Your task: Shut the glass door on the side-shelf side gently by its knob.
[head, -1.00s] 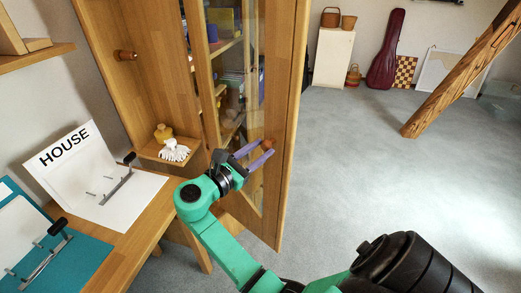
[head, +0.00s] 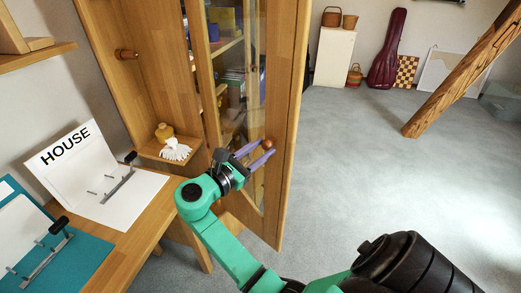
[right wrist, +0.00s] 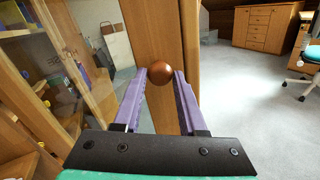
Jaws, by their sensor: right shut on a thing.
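The wooden glass door (head: 276,190) of the tall cabinet stands open, its solid frame edge toward the room. Its round brown knob (head: 269,144) sits on the door frame. My right gripper (head: 263,151) is shut on the knob, with its purple fingers on either side of it. In the right wrist view the knob (right wrist: 160,72) is between the fingertips of my gripper (right wrist: 160,78), in front of the wooden door frame (right wrist: 150,30). The glass pane is to the left there. My left gripper is not in view.
A small side shelf (head: 190,160) holds white gloves (head: 175,150) and a yellow bottle (head: 163,132). A slanted timber brace (head: 460,75) stands at right; the grey carpet between is clear.

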